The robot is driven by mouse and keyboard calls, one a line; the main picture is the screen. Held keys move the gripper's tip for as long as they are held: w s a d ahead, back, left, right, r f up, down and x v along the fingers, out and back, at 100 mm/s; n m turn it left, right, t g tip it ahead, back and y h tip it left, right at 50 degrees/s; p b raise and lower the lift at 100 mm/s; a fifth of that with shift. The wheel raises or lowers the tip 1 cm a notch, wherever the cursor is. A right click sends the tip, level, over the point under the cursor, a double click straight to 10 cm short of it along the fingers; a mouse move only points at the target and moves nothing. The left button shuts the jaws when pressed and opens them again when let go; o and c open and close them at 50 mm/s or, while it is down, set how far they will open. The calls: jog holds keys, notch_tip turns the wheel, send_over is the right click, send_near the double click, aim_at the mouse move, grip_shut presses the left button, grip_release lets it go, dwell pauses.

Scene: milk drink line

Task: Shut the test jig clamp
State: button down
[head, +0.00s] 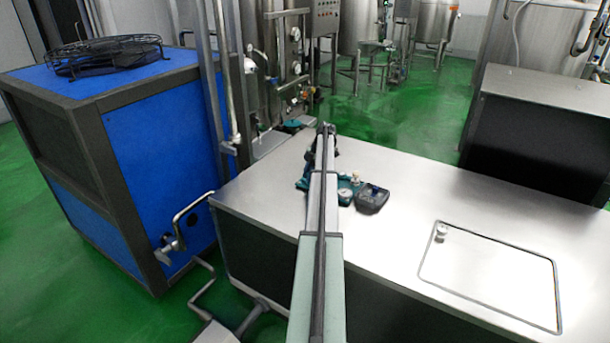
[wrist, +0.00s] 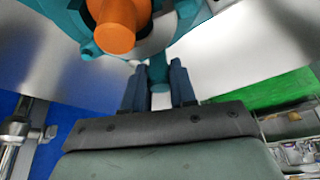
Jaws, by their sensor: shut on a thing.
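The teal test jig clamp (head: 345,193) sits on the steel table, largely hidden behind my arm in the head view. In the wrist view its teal body (wrist: 70,14) fills the top, with an orange round-ended part (wrist: 114,32) in front. My gripper (wrist: 157,72) has its two dark blue fingers on either side of a narrow teal piece (wrist: 160,87), which looks like the clamp's lever. It is shut on that piece. The fingers are hidden in the head view. I cannot tell how far the clamp is closed.
A dark box-like device (head: 372,199) stands right beside the jig. The steel tabletop (head: 430,190) is mostly clear, with an outlined rectangular panel (head: 490,280) and a small white piece (head: 441,230) at right. A blue cabinet (head: 165,140) stands left of the table.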

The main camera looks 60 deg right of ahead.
jog(key=shift+s+d+n+g, duration=0.4)
jog(key=shift+s+d+n, duration=0.15)
jog(key=shift+n, duration=0.55)
jog(key=c, duration=0.9)
grip_release()
jog(key=shift+y, duration=0.3)
jog(key=v, duration=1.3)
jog(key=shift+r, duration=0.4)
